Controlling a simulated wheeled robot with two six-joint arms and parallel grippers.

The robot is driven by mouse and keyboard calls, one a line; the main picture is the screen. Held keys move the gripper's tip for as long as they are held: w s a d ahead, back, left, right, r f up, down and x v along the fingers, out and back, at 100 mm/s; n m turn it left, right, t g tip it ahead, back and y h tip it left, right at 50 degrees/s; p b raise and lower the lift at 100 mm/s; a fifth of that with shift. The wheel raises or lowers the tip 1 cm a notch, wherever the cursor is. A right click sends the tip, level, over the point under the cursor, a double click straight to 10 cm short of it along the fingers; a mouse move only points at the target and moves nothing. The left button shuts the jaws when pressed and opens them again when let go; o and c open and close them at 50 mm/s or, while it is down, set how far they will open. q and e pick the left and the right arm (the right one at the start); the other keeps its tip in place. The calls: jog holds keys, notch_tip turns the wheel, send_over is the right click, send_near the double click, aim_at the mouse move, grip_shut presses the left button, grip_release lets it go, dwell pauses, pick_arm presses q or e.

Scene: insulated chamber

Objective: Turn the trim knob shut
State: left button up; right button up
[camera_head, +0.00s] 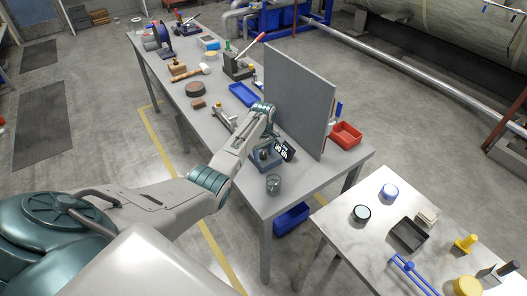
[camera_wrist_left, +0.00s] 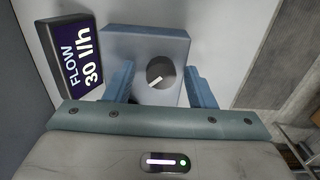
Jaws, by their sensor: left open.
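The trim knob (camera_wrist_left: 160,72) is a round dark grey dial with a pale pointer bar, set slanting across its face. It sits on a blue-grey box (camera_wrist_left: 117,42), which stands on the long workbench in the head view (camera_head: 277,163). Beside it a dark display (camera_wrist_left: 77,58) reads "FLOW 30 l/h"; it also shows in the head view (camera_head: 285,150). My left gripper (camera_wrist_left: 162,76) is open, with one blue finger on each side of the knob. Gaps show between fingers and knob. My right gripper is not in view.
A tall grey panel (camera_head: 298,95) stands on the bench just behind the box. A glass (camera_head: 273,184) stands near the bench's front end. A red tray (camera_head: 346,134) lies beyond the panel. A second table (camera_head: 375,237) at lower right holds several small items.

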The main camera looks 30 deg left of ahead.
pick_arm(q)
jog(key=shift+c, duration=0.7)
jog(key=c, duration=0.8)
jog(key=shift+c, duration=0.2)
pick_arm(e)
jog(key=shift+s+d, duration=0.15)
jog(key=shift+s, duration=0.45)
